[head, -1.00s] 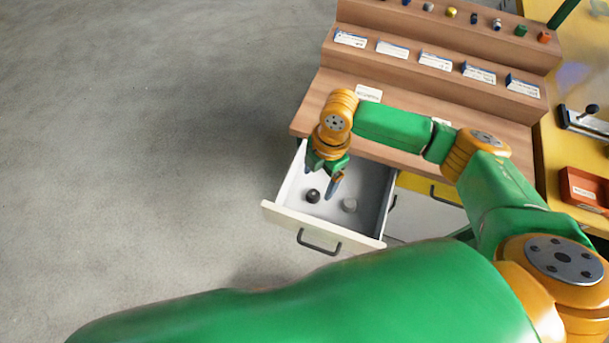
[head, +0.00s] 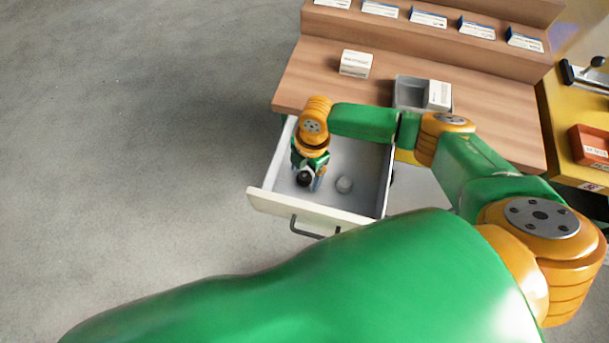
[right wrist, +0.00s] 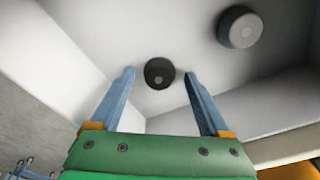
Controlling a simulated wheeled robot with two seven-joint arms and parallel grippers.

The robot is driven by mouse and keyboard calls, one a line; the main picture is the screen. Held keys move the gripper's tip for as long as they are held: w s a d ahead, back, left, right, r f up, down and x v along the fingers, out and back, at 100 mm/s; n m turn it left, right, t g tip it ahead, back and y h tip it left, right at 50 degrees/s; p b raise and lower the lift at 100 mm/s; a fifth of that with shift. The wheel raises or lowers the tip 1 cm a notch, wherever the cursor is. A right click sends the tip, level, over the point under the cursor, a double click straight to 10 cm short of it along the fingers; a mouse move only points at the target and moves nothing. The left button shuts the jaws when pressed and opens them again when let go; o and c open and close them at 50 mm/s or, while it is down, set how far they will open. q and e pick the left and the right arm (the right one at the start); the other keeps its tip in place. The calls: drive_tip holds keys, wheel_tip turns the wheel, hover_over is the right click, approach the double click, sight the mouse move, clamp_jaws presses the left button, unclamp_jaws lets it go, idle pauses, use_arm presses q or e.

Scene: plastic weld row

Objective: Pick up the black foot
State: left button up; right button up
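The black foot (head: 304,180), a small dark round piece, lies on the floor of the open drawer (head: 263,199), near its left side. My right gripper (head: 307,184) points down into the drawer over it. In the right wrist view the black foot (right wrist: 159,72) shows in the gap between the two blue fingertips (right wrist: 159,74), with space on both sides. The right gripper is open and holds nothing. My left gripper is not in view.
A grey foot (head: 344,184) lies right of the black one in the drawer. Drawer walls stand close around the gripper. On the wooden bench above are a white labelled box (head: 356,63) and a grey tray (head: 402,92).

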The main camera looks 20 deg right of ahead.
clamp_jaws()
drive_tip(key=shift+r, duration=0.1)
